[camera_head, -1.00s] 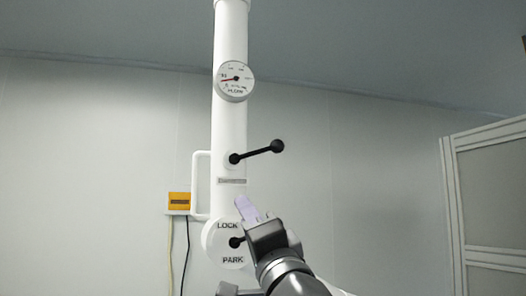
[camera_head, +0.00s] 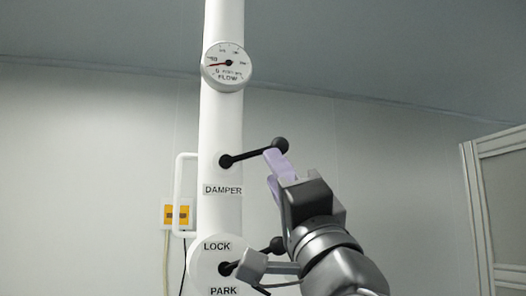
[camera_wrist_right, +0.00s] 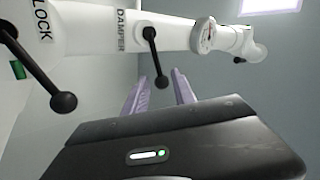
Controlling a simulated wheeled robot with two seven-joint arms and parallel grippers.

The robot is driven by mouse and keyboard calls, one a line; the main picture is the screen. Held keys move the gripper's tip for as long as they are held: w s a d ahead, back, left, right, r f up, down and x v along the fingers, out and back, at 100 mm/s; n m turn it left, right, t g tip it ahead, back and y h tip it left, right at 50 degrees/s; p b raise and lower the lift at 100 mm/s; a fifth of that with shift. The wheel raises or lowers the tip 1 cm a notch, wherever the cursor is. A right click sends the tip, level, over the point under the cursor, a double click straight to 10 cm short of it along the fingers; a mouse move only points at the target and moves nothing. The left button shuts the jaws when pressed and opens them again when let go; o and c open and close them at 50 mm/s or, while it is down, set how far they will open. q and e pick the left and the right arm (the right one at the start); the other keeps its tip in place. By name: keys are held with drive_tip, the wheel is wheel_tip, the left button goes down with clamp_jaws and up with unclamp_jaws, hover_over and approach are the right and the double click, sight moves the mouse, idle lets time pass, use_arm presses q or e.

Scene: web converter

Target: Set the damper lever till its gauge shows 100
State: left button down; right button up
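The black damper lever (camera_head: 252,154) sits on the white pipe above the DAMPER label. It points right and slightly up, ending in a ball knob. The round flow gauge (camera_head: 228,66) is higher on the pipe. Its red needle points left and slightly down, near a mark that I cannot read surely. My right gripper (camera_head: 275,157) has its purple fingers at the knob, partly overlapping it in the head view. In the right wrist view the fingers are apart, and the damper lever's knob (camera_wrist_right: 162,82) appears between them; contact cannot be told. My left gripper is not in view.
A second black lever (camera_wrist_right: 35,70) with a ball knob sits below at the LOCK/PARK disc (camera_head: 203,262), partly behind my right arm. A white handle (camera_head: 180,195) and a yellow-and-white box (camera_head: 177,215) are left of the pipe. A panelled frame (camera_head: 495,200) stands far right.

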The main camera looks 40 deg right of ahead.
sight(257, 152)
drive_tip(key=p+x, duration=0.4)
drive_tip(key=x, duration=0.4)
drive_tip(key=shift+w+f+p, duration=0.1)
drive_tip(key=shift+p, duration=0.25)
drive_tip(key=shift+c, duration=0.3)
clamp_jaws()
idle(0.7)
